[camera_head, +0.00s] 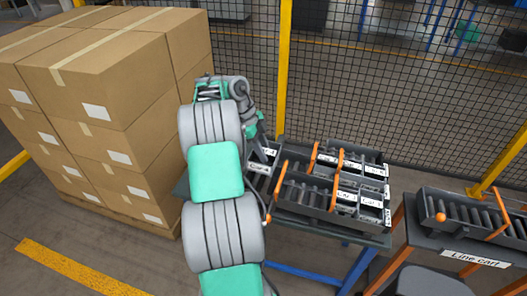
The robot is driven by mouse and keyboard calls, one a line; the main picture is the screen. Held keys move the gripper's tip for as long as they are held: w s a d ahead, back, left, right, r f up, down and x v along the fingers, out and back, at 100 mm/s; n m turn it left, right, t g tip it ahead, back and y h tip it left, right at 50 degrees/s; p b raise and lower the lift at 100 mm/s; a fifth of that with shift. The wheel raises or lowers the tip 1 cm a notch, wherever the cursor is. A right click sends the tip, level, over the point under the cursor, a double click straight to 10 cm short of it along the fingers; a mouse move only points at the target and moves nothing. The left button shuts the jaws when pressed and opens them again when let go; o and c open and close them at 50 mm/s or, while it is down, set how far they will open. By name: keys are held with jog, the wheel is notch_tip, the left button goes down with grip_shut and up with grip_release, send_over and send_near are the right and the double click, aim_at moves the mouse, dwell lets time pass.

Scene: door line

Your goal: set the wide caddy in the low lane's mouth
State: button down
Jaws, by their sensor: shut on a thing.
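My gripper (262,158) points down at the left end of the dark table, partly hidden by my arm. It is shut on a dark grey piece with white labels, apparently the wide caddy (258,169). My arm hides most of it, so its width and whether it touches the table are unclear. Right beside it is a grey roller unit (318,193) with lanes, white labels and several orange bars. I cannot read the labels well enough to tell which lane is the low one.
A line cart (475,259) with a roller tray (468,213) and an orange bar stands at the right. Stacked cardboard boxes (105,105) fill the left. A mesh fence (350,80) with yellow posts runs behind. Floor is open at front left.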

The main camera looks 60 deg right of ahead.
aim_at(256, 158)
notch_tip(256, 158, down, 11)
jog(key=b, duration=0.9)
jog(key=shift+f, duration=0.15)
jog(key=c, duration=1.1)
grip_release()
jog(key=shift+o, duration=0.2)
jog(key=p+v, duration=0.3)
jog(key=v, duration=0.4)
jog(key=shift+w+r, duration=0.2)
jog(key=shift+r, duration=0.15)
